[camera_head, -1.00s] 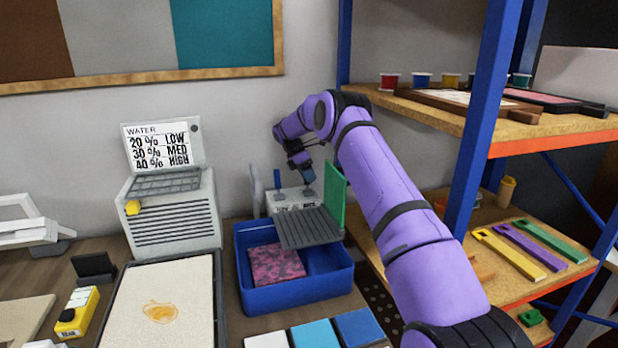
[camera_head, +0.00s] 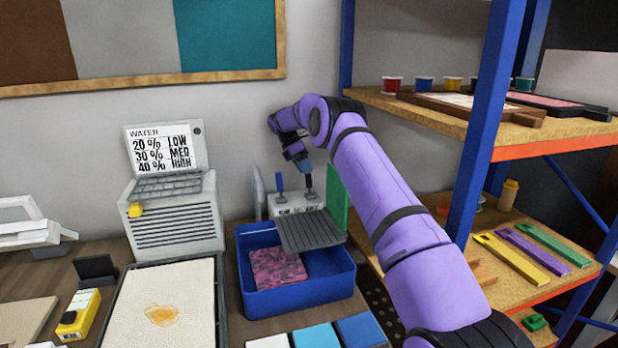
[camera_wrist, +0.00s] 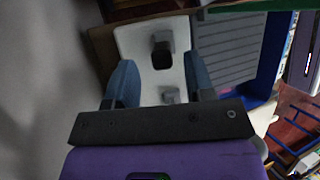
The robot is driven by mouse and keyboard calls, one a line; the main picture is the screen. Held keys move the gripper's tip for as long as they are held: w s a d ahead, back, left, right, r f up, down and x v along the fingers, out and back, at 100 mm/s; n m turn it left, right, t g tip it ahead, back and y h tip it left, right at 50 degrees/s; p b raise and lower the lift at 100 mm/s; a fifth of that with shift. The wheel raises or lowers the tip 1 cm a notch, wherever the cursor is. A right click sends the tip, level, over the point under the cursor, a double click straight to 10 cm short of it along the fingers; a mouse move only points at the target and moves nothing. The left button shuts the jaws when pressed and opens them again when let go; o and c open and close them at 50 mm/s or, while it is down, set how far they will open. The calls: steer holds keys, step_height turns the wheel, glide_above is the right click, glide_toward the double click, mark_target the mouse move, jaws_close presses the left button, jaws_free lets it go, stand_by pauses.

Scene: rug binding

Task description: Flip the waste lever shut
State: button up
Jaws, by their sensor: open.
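A pale valve box (camera_head: 297,201) stands behind the blue tub in the head view, with two upright levers on top. The left lever (camera_head: 280,182) has a blue handle; the right lever (camera_head: 309,182) stands just below my gripper (camera_head: 303,163). The lettering on the box front is too small to read, so I cannot tell which lever is marked waste. In the wrist view my gripper (camera_wrist: 160,82) is open, its blue fingers apart above the white box top (camera_wrist: 140,40).
A green panel (camera_head: 338,200) stands right of the box. The shelf's blue post (camera_head: 481,120) is right of my arm. A grey water unit (camera_head: 172,215) stands left.

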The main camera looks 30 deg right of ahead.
steer(key=v, duration=0.2)
steer(key=shift+w+a+r, duration=0.1)
steer(key=shift+w+r, duration=0.05)
steer(key=shift+r, duration=0.1)
stand_by(0.4)
